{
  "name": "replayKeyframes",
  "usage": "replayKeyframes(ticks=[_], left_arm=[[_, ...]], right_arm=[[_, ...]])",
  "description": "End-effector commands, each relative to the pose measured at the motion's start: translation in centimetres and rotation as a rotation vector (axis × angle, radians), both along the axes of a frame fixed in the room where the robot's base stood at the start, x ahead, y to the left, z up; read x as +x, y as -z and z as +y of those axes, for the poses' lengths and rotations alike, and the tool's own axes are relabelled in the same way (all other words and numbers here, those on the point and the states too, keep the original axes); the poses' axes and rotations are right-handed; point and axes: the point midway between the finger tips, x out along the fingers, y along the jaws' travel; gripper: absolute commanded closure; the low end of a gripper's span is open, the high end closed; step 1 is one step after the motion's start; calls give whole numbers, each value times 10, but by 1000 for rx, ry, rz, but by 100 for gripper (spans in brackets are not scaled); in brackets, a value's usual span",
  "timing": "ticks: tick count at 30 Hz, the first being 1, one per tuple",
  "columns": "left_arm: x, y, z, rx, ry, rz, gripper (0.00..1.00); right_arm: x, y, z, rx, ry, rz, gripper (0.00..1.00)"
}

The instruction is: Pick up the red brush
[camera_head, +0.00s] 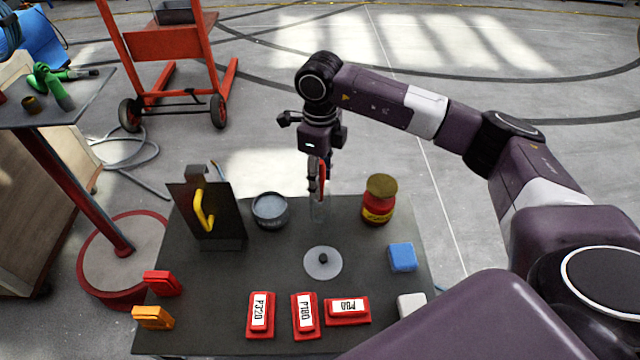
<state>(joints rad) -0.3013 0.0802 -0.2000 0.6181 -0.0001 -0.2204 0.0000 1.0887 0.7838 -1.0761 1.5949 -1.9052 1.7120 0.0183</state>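A narrow red thing, which looks like the handle of the red brush (323,170), stands upright at the back middle of the dark table. Its lower end is at a clear glass or jar (320,210), and I cannot make out the bristles. My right gripper (317,182) points down from above, with its dark fingers right at the red handle. The fingers overlap the handle in this view, so I cannot tell whether they are closed on it or only beside it. My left gripper is not in view.
A grey tin (270,210) and a dark upright board (207,215) with a yellow handle stand left of the jar. A red jar with a gold lid (379,200) stands right. A grey disc (322,263), blue block (402,257) and labelled red blocks (305,315) lie in front.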

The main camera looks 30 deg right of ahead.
Motion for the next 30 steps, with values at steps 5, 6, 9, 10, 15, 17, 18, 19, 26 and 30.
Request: replayKeyframes(ticks=[5, 6, 9, 10, 15, 17, 18, 19, 26, 30], left_arm=[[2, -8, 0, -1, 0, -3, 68], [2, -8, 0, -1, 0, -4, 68], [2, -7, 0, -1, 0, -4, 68], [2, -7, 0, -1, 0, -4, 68], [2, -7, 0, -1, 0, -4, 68], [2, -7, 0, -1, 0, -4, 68], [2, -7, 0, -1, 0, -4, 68], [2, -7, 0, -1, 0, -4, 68], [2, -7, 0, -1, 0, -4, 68], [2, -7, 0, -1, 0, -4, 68]], right_arm=[[-1, 19, 0, 0, 1, 2, 62], [0, 21, 0, 0, 1, 0, 62], [0, 22, 0, -1, 0, -1, 62], [0, 22, 0, -1, 0, -1, 62], [0, 22, 0, -1, 0, -1, 71], [0, 22, 0, -1, 0, -1, 77], [0, 22, 0, -1, 0, -1, 82], [0, 22, 0, -1, 0, -1, 85], [0, 22, 0, -1, 0, -1, 100], [0, 22, 0, 0, 0, -1, 100]])
